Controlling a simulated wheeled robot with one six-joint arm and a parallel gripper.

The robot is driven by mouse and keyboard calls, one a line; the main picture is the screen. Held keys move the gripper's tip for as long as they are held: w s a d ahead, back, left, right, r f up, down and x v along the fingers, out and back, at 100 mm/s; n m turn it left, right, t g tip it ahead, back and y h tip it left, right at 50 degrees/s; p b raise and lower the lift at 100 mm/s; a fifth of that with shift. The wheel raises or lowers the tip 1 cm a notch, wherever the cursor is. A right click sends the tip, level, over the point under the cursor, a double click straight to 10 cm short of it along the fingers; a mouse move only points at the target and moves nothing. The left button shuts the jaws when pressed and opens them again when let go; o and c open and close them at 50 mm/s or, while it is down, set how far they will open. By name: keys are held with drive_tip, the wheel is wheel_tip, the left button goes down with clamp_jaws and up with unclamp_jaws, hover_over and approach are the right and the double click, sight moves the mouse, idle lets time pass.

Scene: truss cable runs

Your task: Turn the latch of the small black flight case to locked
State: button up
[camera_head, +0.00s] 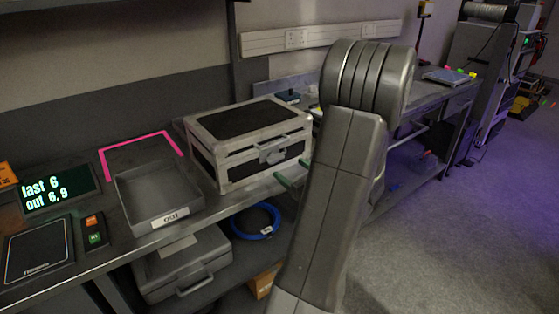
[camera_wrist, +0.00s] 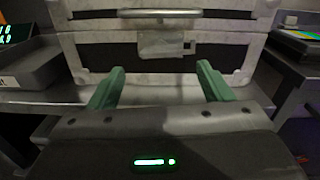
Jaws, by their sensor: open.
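The small black flight case (camera_head: 241,121) with silver edges sits closed on the bench, and its front fills the top of the wrist view (camera_wrist: 105,55). A pale metal latch plate (camera_wrist: 166,45) is at the middle of its front, and it also shows in the head view (camera_head: 271,152). I cannot tell the latch's position. My gripper (camera_wrist: 161,68) is open and empty, its two green fingers pointing at the case front, one on each side below the latch. They appear apart from the latch. In the head view my arm hides most of the gripper.
A grey tray marked "out" (camera_head: 160,195) stands left of the case, beside a display (camera_head: 58,190) and a button box (camera_head: 94,230). A grey case (camera_head: 183,265) and a blue cable coil (camera_head: 256,222) are on the shelf below. The floor (camera_head: 450,230) at right is clear.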

sight(278, 160)
drive_tip(key=x, duration=0.6)
drive_tip(key=shift+w+a, duration=0.1)
drive_tip(key=shift+w, duration=0.05)
drive_tip(key=c, duration=1)
